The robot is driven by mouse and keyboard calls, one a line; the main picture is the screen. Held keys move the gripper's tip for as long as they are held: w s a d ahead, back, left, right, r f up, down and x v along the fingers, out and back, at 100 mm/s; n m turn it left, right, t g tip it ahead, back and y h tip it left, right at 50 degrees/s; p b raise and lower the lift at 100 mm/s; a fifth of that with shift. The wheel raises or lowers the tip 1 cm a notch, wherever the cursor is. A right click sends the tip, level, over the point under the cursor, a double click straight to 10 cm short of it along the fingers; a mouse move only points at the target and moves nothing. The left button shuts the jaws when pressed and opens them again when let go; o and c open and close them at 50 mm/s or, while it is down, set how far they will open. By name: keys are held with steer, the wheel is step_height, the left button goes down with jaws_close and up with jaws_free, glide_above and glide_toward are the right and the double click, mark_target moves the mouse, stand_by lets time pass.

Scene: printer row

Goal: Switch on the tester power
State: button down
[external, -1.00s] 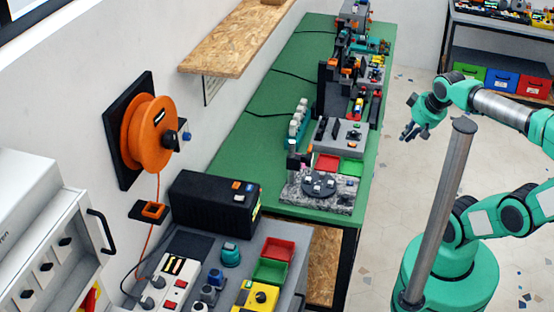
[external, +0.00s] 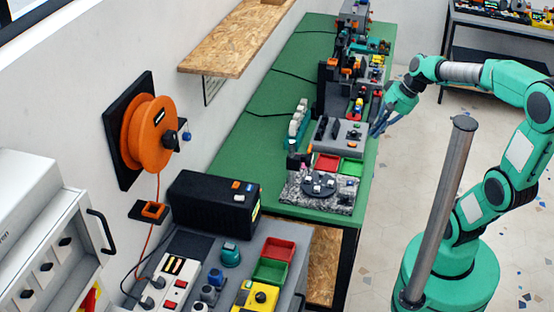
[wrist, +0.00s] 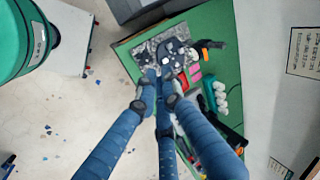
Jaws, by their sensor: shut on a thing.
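My gripper (external: 376,132) has blue fingers and hangs at the right edge of the green bench, beside a grey box (external: 327,134) with dark upright parts and an orange button (external: 354,134). I cannot tell whether this box is the tester, and no power switch can be made out. In the wrist view the fingers of my gripper (wrist: 163,100) are drawn close together and cover what lies behind them. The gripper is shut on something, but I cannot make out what. Whether it touches the grey box is unclear.
In front of the grey box are a red tray (external: 327,161) and a green tray (external: 351,167), then a speckled plate (external: 343,207) with a dark round disc. White-capped items (external: 299,117) stand to the left. A black box (external: 205,205) stands on the nearer bench. Open floor lies right of the green bench.

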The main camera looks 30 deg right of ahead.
steer(key=w+d+f+m+t+y+p, duration=0.1)
steer(key=w+d+f+m+y, duration=0.3)
steer(key=w, duration=0.7)
steer(key=w+d+f+m+t+y, duration=0.1)
steer(key=w+d+f+m+t, duration=0.1)
steer(key=w+f+m, duration=0.65)
steer(key=w+d+f+m+t+h, duration=0.1)
steer(key=w+d+f+m, duration=0.3)
steer(key=d, duration=0.5)
steer(key=w+d+f+m+t+h, duration=0.1)
steer(key=w+d+f+m+t, duration=0.3)
steer(key=w+d+f, duration=0.5)
steer(key=shift+w+m+p, duration=0.35)
steer(key=shift+m+p, duration=0.1)
steer(key=shift+m, duration=0.3)
steer(key=shift+f, duration=0.15)
steer(key=b, duration=0.3)
glide_above(355, 145)
steer(key=shift+s+d+f, duration=0.15)
steer(key=shift+f, duration=1.45)
steer(key=shift+s+d+f, duration=0.1)
steer(key=shift+d+f, duration=0.05)
steer(key=shift+f, duration=1.45)
steer(key=shift+w+a+f+b, duration=0.15)
steer(key=shift+f+b, duration=0.25)
steer(key=shift+w+a+f+b, duration=0.1)
steer(key=shift+w+f+b, duration=0.05)
steer(key=shift+f+b, duration=0.25)
